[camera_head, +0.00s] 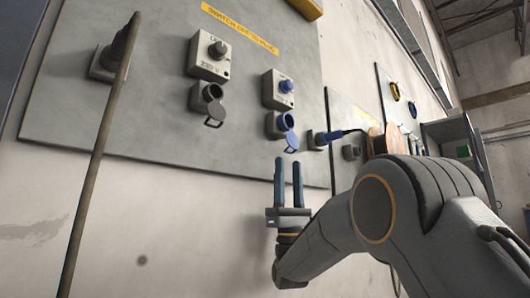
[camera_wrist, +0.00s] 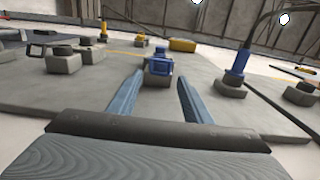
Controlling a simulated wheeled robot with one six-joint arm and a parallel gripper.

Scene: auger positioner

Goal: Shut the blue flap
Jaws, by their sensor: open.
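The blue flap (camera_head: 292,143) hangs open at the lower front of the blue socket (camera_head: 280,123), whose round mouth is uncovered. The socket sits on the grey wall panel, below a grey switch box with a blue knob (camera_head: 286,87). My gripper (camera_head: 289,160) is open and empty, its two blue fingers pointing up just below the flap, apparently apart from it. In the wrist view the blue flap (camera_wrist: 159,68) and socket appear ahead, between and beyond the open fingers (camera_wrist: 160,78). Exact finger-to-flap distance is hard to tell.
A blue plug with a cable (camera_head: 325,137) sits right of the socket. A grey socket with its own open flap (camera_head: 214,116) is at left. A long rod-like cable (camera_head: 100,150) hangs at far left. The wall below the panel is bare.

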